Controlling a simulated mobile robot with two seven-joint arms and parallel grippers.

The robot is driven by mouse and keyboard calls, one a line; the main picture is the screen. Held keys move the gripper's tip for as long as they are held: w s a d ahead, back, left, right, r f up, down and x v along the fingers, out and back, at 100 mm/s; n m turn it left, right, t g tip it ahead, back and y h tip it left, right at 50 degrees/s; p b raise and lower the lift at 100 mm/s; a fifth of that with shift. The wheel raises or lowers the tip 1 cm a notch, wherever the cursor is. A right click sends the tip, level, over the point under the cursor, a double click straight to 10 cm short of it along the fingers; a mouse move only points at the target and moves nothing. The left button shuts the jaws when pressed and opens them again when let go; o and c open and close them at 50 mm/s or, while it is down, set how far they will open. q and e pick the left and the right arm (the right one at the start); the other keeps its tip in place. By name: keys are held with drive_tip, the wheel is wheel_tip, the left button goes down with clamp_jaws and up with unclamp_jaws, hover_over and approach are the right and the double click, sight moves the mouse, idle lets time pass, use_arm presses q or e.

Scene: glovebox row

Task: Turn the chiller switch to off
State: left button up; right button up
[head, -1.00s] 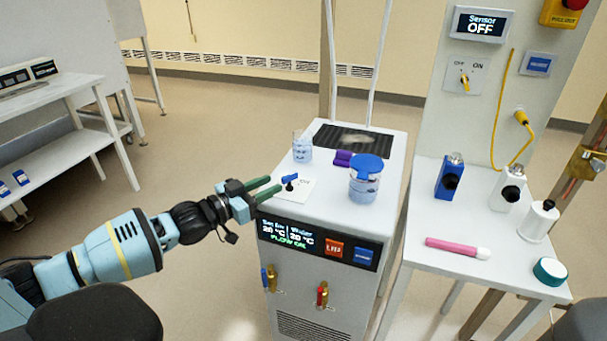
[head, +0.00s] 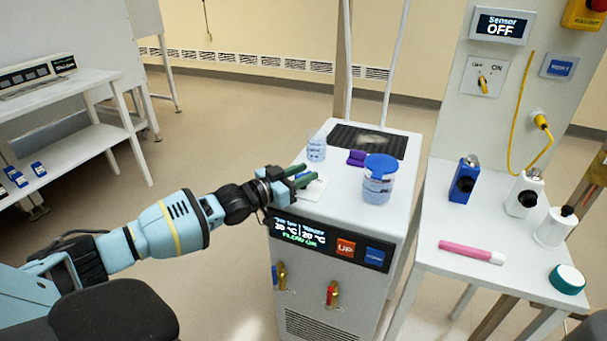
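The chiller (head: 330,255) is a white cabinet with a lit front panel. On its top, a white switch plate (head: 314,191) carries a small blue switch handle (head: 301,176). My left gripper (head: 303,174) is at the switch, with its two green fingers apart. A bit of the blue handle shows between the fingers; the rest of the switch is hidden behind them. I cannot tell whether the fingers touch it. My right gripper is not in view.
A glass beaker (head: 316,148), a purple item (head: 357,158) and a blue-lidded jar (head: 378,180) stand on the chiller top near the switch. A white side table (head: 430,245) with bottles stands to the right. A panel above holds a yellow sensor switch (head: 483,84).

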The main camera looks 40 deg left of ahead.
use_arm(q)
drive_tip(key=shift+w, duration=0.15)
clamp_jaws()
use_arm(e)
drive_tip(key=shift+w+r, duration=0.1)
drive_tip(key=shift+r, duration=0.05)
